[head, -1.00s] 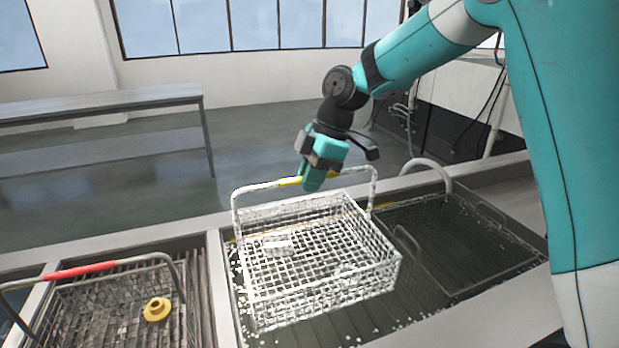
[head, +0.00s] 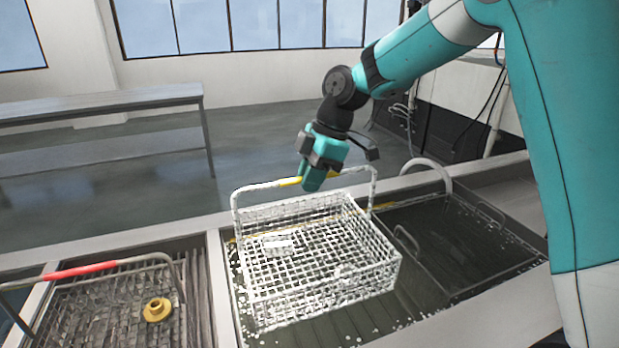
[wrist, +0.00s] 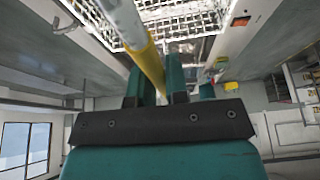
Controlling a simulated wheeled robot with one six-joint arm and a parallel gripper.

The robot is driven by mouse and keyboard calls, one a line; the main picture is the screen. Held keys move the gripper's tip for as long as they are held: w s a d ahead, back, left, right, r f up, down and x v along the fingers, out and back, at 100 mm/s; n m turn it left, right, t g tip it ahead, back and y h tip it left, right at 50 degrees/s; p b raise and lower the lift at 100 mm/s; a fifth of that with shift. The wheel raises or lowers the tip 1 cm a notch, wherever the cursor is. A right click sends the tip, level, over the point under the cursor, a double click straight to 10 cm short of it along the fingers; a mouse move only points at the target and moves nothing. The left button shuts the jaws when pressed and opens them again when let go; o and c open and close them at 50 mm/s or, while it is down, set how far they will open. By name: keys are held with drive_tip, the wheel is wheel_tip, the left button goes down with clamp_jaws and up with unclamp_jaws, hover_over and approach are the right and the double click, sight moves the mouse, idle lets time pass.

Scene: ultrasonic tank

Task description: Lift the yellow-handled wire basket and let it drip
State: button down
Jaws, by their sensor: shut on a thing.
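The yellow-handled wire basket (head: 365,262) hangs above the left part of the tank (head: 380,318) in the head view, roughly level, with white drops around and below it. A small pale block (head: 279,244) lies inside the basket. My gripper (head: 313,184) is shut on the yellow part of the handle (head: 289,182), at the top of the basket's arched bar. In the wrist view the yellow grip (wrist: 150,66) runs between the fingers, with part of the basket mesh (wrist: 180,20) beyond. The exact contact at the fingertips is partly hidden by the fingers.
A red-handled basket (head: 80,270) with a yellow knob-like part (head: 157,310) in it stands at lower left. A dark basket (head: 455,235) sits in the tank to the right, close to the held basket. A bench (head: 100,105) stands behind at left.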

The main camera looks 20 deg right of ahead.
drive_tip(key=shift+r, duration=0.2)
idle(0.4)
wheel_tip(320, 180, up, 7)
drive_tip(key=p, duration=0.6)
drive_tip(key=shift+r, duration=0.2)
drive_tip(key=shift+a+f, duration=0.1)
